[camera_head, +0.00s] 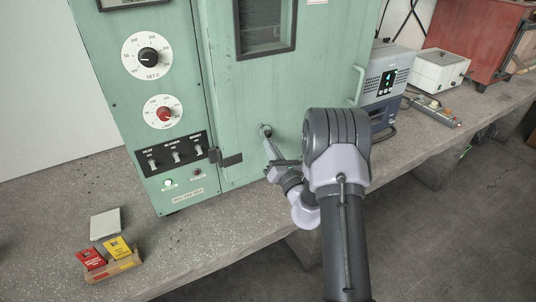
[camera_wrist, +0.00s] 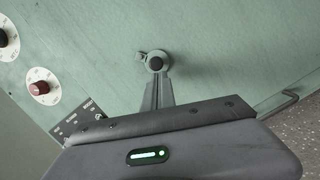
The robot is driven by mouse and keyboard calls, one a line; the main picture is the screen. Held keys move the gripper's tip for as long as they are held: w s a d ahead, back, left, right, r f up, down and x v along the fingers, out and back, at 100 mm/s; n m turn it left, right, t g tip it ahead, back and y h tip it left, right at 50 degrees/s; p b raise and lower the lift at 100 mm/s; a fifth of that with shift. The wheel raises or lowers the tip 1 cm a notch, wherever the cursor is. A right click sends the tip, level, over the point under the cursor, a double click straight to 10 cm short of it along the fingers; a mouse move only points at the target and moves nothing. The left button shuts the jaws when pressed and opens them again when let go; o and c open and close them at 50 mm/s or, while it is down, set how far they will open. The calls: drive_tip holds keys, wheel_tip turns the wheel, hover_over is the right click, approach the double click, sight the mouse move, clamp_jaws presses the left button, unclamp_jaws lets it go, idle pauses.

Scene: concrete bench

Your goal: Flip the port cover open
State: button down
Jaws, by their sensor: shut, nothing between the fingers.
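The port cover (camera_head: 264,129) is a small grey round fitting on the front of the green cabinet door. In the wrist view the port cover (camera_wrist: 156,63) shows as a dark disc in a grey ring, with a small tab on its left side. Whether the dark part is a cap or a hole I cannot tell. My gripper (camera_head: 268,147) is shut and empty, just below the fitting. In the wrist view the narrow fingers of my gripper (camera_wrist: 157,82) point up at its lower edge; contact cannot be made out.
The green cabinet (camera_head: 235,100) stands on a speckled concrete bench (camera_head: 50,215), with dials and switches at left. A door handle (camera_head: 358,87) sticks out at right. A grey instrument (camera_head: 388,80) stands beyond it. Small red and yellow boxes (camera_head: 105,253) lie front left.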

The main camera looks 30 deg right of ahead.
drive_tip(key=d+n, duration=0.1)
drive_tip(key=n, duration=0.1)
drive_tip(key=d+r+n+y+b, duration=0.1)
drive_tip(key=d+n, duration=0.1)
drive_tip(key=n, duration=0.1)
drive_tip(key=shift+w+r+n+b, duration=0.1)
drive_tip(key=shift+r+n+b, duration=0.15)
drive_tip(key=shift+n+b, duration=0.05)
drive_tip(key=shift+d+r+n+y, duration=0.25)
drive_tip(key=shift+n+y, duration=0.05)
drive_tip(key=shift+n, duration=0.4)
drive_tip(key=shift+f, duration=0.1)
drive_tip(key=f+b, duration=0.1)
drive_tip(key=d+f+b, duration=0.1)
drive_tip(key=f+b, duration=0.2)
drive_tip(key=f, duration=0.1)
drive_tip(key=shift+d, duration=0.3)
drive_tip(key=p, duration=0.3)
approach(271, 130)
drive_tip(key=s+d+f, duration=0.2)
drive_tip(key=s+f, duration=0.2)
drive_tip(key=s, duration=0.1)
drive_tip(key=shift+d+f, duration=0.1)
drive_tip(key=shift+d, duration=0.1)
